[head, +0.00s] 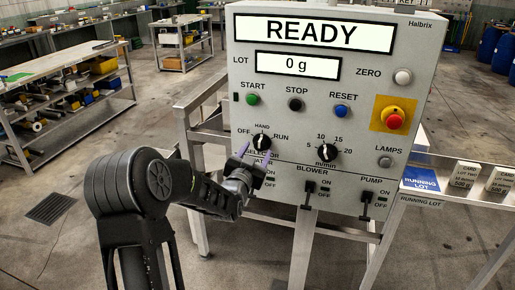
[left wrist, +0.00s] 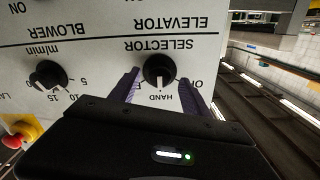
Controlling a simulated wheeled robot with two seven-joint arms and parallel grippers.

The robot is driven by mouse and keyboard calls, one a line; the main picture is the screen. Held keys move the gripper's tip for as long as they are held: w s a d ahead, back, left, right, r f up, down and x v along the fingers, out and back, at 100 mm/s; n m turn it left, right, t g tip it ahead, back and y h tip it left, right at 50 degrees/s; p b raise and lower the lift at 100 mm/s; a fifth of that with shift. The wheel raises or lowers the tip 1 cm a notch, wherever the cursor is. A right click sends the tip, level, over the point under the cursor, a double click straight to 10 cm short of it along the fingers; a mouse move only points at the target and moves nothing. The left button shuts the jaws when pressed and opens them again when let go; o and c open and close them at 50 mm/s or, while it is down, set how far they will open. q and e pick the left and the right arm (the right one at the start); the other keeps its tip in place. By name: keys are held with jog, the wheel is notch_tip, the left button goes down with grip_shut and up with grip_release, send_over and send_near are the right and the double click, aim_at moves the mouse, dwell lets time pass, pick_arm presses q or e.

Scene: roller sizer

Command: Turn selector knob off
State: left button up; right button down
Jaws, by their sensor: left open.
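The selector knob (head: 261,143) is a round black knob on the light grey control panel (head: 345,185), with OFF, HAND and RUN printed around it. In the left wrist view, where the panel appears upside down, the knob (left wrist: 159,70) shows a white mark pointing to HAND. My left gripper (head: 254,161) is in front of the panel at the knob, its purple fingers open. In the left wrist view the left gripper's fingers (left wrist: 160,90) stand on either side of the knob, with a gap showing on both sides. My right gripper is out of view.
The m/min knob (head: 328,152) is to the right. START (head: 252,99), STOP (head: 295,104) and RESET (head: 341,111) buttons sit above, and a red emergency button (head: 394,120) at the right. Blower (head: 309,193) and pump (head: 367,204) switches are below.

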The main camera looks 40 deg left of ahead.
pick_arm(q)
jog(key=shift+w+a, duration=0.2)
jog(key=shift+w, duration=0.5)
grip_shut()
